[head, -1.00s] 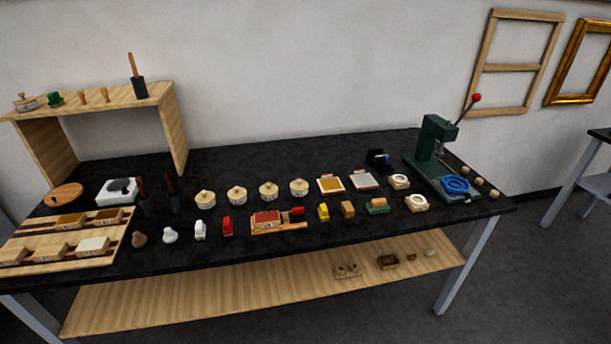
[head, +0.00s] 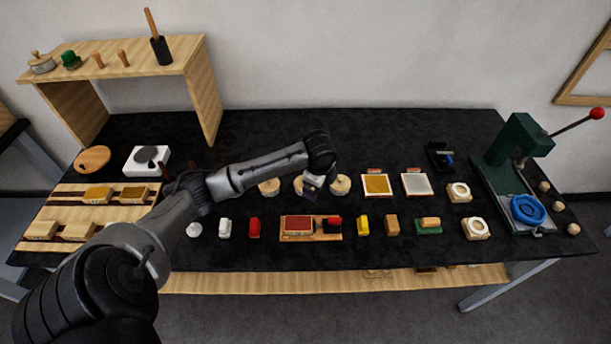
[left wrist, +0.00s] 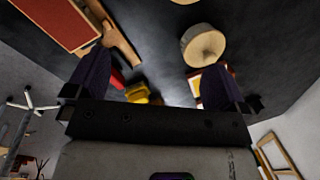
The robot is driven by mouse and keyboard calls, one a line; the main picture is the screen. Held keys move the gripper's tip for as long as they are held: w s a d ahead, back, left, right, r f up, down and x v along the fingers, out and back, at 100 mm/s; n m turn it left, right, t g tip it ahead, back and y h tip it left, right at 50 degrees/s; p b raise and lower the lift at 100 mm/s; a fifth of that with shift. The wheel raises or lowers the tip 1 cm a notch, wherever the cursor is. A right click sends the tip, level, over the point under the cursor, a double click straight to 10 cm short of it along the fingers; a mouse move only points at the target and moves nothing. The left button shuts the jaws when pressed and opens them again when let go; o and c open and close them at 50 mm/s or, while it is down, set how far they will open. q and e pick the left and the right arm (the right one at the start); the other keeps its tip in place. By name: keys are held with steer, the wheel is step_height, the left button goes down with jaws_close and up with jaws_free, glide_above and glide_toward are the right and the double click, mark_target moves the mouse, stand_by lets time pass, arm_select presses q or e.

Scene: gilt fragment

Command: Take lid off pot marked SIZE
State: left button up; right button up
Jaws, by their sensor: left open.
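A row of small pale round lidded pots stands on the black bench. In the head view I see one pot (head: 268,187) left of my left gripper (head: 312,190), one right of it (head: 340,185), and one partly behind it. My arm hides the rest of the row. No marking is readable, so I cannot tell which pot says SIZE. In the left wrist view the left gripper (left wrist: 155,78) is open and empty, its dark fingers wide apart. A lidded pot (left wrist: 203,44) shows beyond the fingers, apart from them. My right gripper is not in view.
A red pad on a wooden tray (head: 312,238) and small blocks stand in front of the pots. A green press (head: 515,150) is at far right.

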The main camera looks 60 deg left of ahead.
arm_select(q)
steer(key=a+r+m+g+h, duration=0.1)
steer(key=a+r+m, duration=0.1)
steer(key=a+r, duration=0.5)
steer(key=shift+m, duration=0.3)
steer(key=f, duration=0.5)
steer(key=a+f, duration=0.1)
steer(key=f, duration=0.8)
steer(key=shift+s+a+f, duration=0.2)
steer(key=shift+f, duration=0.1)
steer(key=c, duration=0.9)
steer(key=shift+r, duration=0.15)
